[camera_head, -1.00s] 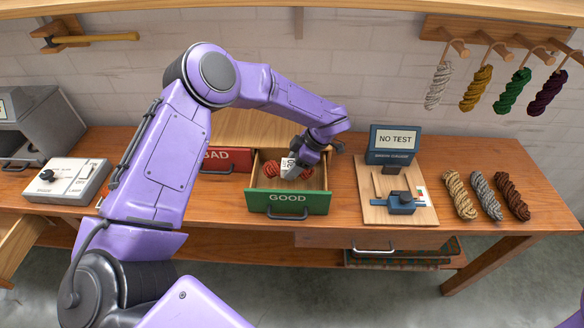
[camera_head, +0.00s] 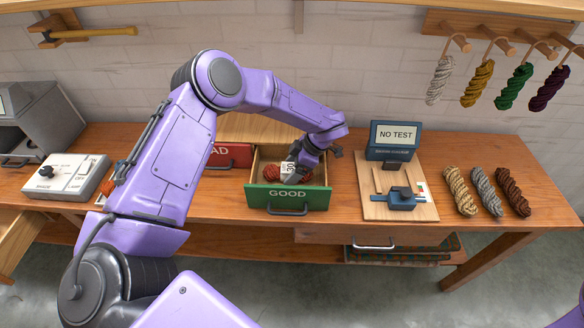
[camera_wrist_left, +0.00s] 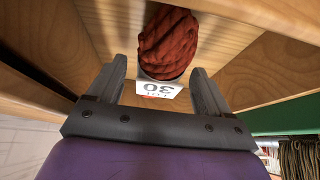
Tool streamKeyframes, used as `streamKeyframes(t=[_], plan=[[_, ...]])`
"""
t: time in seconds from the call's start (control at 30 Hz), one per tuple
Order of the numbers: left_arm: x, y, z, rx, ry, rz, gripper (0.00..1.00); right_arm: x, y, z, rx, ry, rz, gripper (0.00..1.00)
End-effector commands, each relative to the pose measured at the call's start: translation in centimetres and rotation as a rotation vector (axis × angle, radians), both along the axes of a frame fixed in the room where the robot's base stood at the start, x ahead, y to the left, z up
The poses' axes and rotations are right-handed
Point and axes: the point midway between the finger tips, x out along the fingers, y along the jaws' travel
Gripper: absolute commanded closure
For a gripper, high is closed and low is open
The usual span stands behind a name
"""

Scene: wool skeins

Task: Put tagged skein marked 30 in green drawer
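The tagged skein (camera_head: 270,173) is rust red and lies in the open green drawer (camera_head: 262,195) labelled GOOD. Its white tag (camera_head: 289,168) reads 30. My left gripper (camera_head: 302,166) is inside the drawer at the tag end and hides part of the skein. In the left wrist view, the two fingers (camera_wrist_left: 158,82) stand apart with the tag (camera_wrist_left: 158,88) between them. The skein (camera_wrist_left: 167,43) lies just beyond the fingertips, above bare drawer wood. My right gripper is not in view.
A red drawer (camera_head: 235,155), its label partly hidden by my arm, is left of the green one. The test device (camera_head: 402,199) stands on a board to the right, then several loose skeins (camera_head: 460,190). A grey-white control box (camera_head: 65,176) stands at left.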

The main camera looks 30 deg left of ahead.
Motion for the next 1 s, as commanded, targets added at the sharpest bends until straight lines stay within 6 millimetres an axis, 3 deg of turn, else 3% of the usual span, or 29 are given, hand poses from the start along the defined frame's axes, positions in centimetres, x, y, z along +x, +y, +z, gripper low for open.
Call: streamKeyframes(t=[0.27, 0.37, 0.5, 0.8, 1.0], plan=[[0.0, 0.0, 0.3, 0.0, 0.0, 0.0, 0.21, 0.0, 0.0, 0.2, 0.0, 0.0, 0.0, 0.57], [0.0, 0.0, 1.8, 0.0, -0.002, 0.0, 0.21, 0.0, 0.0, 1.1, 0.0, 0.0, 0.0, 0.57], [1.0, -1.5, 3.9, 0.001, -0.006, -0.001, 0.21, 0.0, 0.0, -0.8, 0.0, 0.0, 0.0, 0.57], [2.8, -4.5, 10.2, 0.0, -0.002, 0.0, 0.21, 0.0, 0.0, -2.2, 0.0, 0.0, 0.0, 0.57], [3.1, -5.1, 11.6, 0.0, 0.001, 0.0, 0.21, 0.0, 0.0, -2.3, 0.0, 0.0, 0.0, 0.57]])
